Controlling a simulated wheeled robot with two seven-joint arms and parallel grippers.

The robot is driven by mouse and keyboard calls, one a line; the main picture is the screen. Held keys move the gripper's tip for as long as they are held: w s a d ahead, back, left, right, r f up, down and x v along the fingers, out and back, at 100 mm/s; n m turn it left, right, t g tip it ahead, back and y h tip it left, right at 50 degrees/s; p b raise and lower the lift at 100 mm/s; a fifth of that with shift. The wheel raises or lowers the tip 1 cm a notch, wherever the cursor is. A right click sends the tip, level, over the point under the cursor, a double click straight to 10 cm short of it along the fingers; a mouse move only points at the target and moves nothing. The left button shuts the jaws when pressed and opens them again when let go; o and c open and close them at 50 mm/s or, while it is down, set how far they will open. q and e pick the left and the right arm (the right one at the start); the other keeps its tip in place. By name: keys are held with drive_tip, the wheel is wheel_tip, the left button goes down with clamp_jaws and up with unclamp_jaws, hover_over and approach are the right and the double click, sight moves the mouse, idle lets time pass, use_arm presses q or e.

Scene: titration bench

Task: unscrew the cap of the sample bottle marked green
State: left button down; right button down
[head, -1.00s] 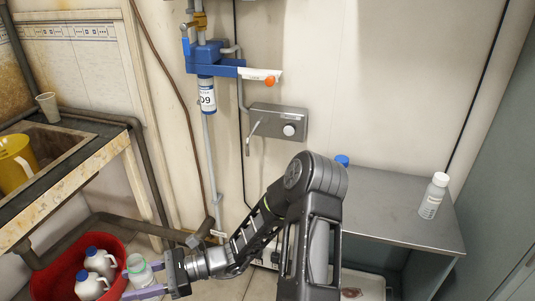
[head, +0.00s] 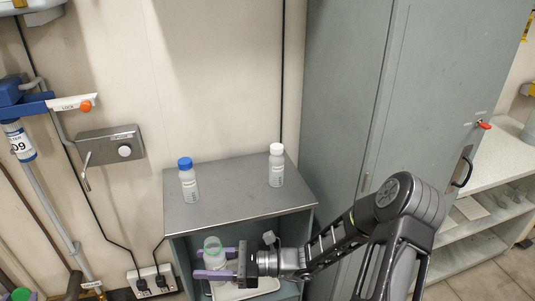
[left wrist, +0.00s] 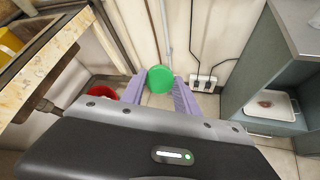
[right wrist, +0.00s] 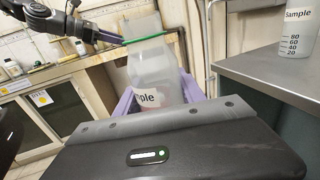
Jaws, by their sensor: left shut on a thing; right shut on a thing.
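The sample bottle (head: 212,258) is translucent with a green ring at its neck, and its top looks open with no cap on it. My right gripper (head: 222,262) is shut around its body and holds it upright in front of the low grey cabinet. The right wrist view shows the bottle (right wrist: 153,75) between the purple fingers, with part of its "Sample" label covered. The green cap (left wrist: 160,78) is between the fingertips of my left gripper (left wrist: 160,88), apart from the bottle. A green round shape at the bottom left of the head view appears to be this cap.
A blue-capped bottle (head: 188,182) and a white-capped bottle (head: 276,166) stand on the cabinet top (head: 235,200). A tray (left wrist: 265,104) lies inside the open cabinet. A red tub (left wrist: 103,91) and the sink bench (left wrist: 40,60) are at the left.

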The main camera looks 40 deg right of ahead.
use_arm(q)
drive_tip(key=shift+w+d, duration=0.15)
drive_tip(key=shift+d, duration=0.15)
use_arm(e)
drive_tip(key=shift+s+d, duration=0.1)
drive_tip(key=shift+d, duration=0.15)
